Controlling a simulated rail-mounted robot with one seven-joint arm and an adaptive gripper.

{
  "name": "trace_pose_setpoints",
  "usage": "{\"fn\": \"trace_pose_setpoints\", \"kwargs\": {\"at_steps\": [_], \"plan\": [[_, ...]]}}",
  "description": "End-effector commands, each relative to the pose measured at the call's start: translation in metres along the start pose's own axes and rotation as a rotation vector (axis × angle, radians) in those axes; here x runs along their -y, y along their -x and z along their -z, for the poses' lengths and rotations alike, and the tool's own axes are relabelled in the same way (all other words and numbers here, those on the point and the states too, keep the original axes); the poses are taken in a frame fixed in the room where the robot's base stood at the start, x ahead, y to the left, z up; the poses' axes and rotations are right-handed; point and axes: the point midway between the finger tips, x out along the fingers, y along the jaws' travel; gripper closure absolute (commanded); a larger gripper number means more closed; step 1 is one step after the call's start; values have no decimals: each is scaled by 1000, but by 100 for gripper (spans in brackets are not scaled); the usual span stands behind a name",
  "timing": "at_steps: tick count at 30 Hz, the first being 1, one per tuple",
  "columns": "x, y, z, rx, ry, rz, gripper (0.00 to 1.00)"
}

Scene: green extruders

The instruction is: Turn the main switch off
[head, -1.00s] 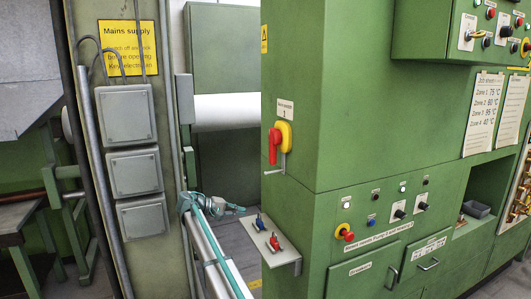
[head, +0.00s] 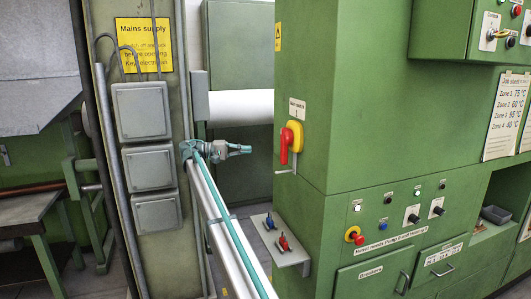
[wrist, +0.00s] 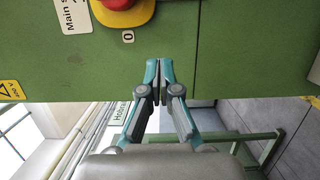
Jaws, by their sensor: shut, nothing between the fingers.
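The main switch (head: 291,136) is a red handle on a yellow plate on the side of the green cabinet, its handle pointing down in the head view. In the wrist view, part of the yellow plate (wrist: 126,18) and red knob shows at the top edge, with a "0" mark beside it. The rest of the switch is cut off there. My gripper (head: 248,149) is shut and empty, left of the switch at about its height and apart from it. In the wrist view its fingertips (wrist: 159,72) lie together, below and right of the yellow plate.
A small shelf (head: 287,257) with red and blue tools juts out below the switch. A metal bracket (head: 285,171) sits just under the handle. A yellow "Mains supply" sign (head: 143,45) hangs on the left column. A control panel (head: 490,35) overhangs at upper right.

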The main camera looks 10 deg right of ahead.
Motion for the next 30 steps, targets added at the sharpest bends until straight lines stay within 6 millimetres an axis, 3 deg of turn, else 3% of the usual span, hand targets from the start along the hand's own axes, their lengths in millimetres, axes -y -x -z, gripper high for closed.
{"fn": "trace_pose_setpoints", "kwargs": {"at_steps": [14, 21, 29, 30], "plan": [[6, -26, 0, 1, -1, 1, 100], [7, -51, 0, 0, -1, 0, 100], [-3, -104, -2, 2, 1, 0, 100], [-3, -103, -12, -1, 0, 0, 100]]}}
